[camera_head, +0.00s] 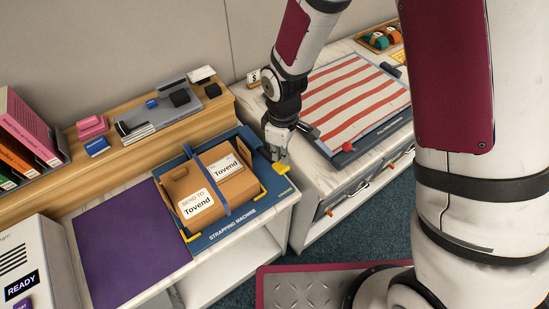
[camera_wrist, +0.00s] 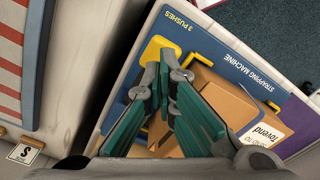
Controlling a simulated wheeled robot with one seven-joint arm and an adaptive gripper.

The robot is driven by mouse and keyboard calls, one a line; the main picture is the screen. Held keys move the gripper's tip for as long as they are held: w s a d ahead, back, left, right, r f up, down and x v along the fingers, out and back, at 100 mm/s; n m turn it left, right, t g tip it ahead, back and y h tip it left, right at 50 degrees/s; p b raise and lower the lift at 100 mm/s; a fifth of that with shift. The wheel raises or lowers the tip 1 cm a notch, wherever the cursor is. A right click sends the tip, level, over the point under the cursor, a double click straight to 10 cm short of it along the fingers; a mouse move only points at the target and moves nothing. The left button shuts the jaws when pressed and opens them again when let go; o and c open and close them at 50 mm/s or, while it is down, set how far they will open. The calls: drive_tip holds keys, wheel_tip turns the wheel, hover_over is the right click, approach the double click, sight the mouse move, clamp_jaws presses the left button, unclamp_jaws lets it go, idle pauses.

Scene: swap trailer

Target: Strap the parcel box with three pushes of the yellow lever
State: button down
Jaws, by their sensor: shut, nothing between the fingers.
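The brown cardboard parcel box (camera_head: 212,182) sits on the blue strapping machine (camera_head: 225,228), between yellow corner brackets. A blue strap (camera_head: 216,186) lies across the box. The yellow lever (camera_head: 281,168) is at the machine's right end. My gripper (camera_head: 281,156) points down, right at the lever. In the wrist view my gripper (camera_wrist: 164,66) is shut and empty, its fingertips over the yellow lever pad (camera_wrist: 152,56) beside the "3 PUSHES" label. I cannot tell whether the fingertips touch the lever. The box (camera_wrist: 215,105) shows there partly behind the fingers.
A purple mat (camera_head: 125,245) lies left of the machine. A wooden shelf (camera_head: 200,121) with stationery runs behind it. To the right, a separate cabinet holds a red-and-white striped panel (camera_head: 350,100) with a red knob (camera_head: 347,147). A "READY" unit (camera_head: 22,285) stands front left.

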sight(281, 165)
drive_tip(key=shift+f, duration=0.15)
drive_tip(key=shift+f+b, duration=1)
drive_tip(key=shift+f, duration=1.8)
drive_tip(key=shift+r, duration=0.1)
drive_tip(key=shift+r+p, duration=1.65)
drive_tip(key=shift+r, duration=2.75)
